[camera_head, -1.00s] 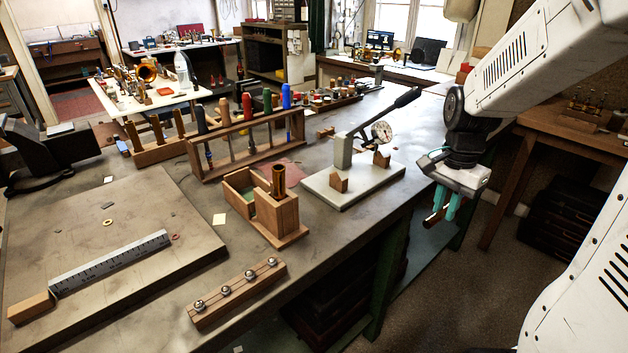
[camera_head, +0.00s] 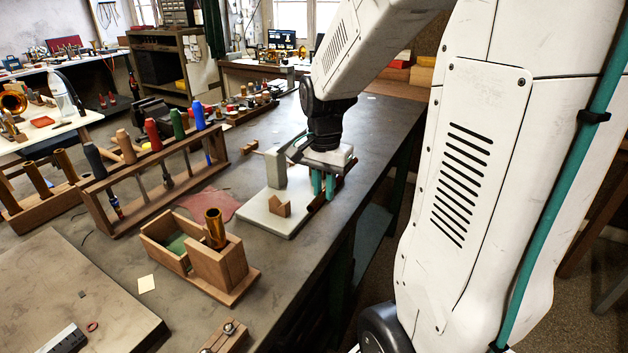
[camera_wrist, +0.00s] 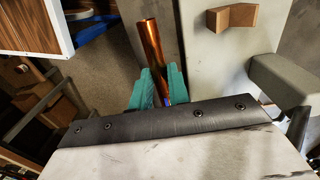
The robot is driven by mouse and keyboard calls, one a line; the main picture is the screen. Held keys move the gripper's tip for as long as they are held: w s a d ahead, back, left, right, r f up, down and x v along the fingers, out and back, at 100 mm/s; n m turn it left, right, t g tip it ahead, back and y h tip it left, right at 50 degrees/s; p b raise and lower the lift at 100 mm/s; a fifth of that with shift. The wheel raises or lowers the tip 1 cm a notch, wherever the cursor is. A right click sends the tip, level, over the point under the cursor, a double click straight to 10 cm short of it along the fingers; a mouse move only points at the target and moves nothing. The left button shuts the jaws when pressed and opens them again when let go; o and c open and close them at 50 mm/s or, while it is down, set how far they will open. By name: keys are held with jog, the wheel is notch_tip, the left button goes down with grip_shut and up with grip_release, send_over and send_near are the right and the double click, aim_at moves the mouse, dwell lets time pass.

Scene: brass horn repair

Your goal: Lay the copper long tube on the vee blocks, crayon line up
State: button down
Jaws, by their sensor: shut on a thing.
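My gripper (camera_head: 323,190) has teal fingers shut on the copper long tube (camera_head: 337,183), beside the right edge of the pale plate (camera_head: 268,221). In the wrist view the tube (camera_wrist: 151,45) runs up and away from between the fingers (camera_wrist: 160,92), apart from the plate (camera_wrist: 222,75). One wooden vee block (camera_head: 278,205) stands on the plate and also shows in the wrist view (camera_wrist: 232,17). The other vee block is hidden behind my gripper in the head view. I cannot make out a crayon line on the tube.
A grey upright post (camera_head: 276,167) stands on the plate, close to my gripper. A wooden box (camera_head: 217,268) with a brass tube (camera_head: 214,228) stands nearer on the bench. A tool rack (camera_head: 150,180) stands left. The bench's right edge runs beneath my arm.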

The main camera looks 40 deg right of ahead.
dwell(0.3)
jog(key=shift+w+a, duration=0.6)
jog(key=shift+w, duration=0.95)
jog(key=shift+w+a, duration=0.55)
jog(key=shift+w, duration=1)
jog(key=shift+w+a, duration=0.6)
jog(key=shift+w, duration=0.95)
jog(key=shift+f, duration=0.1)
jog(key=shift+f, duration=1.55)
jog(key=c, duration=1.3)
grip_release()
jog(key=shift+o, duration=0.2)
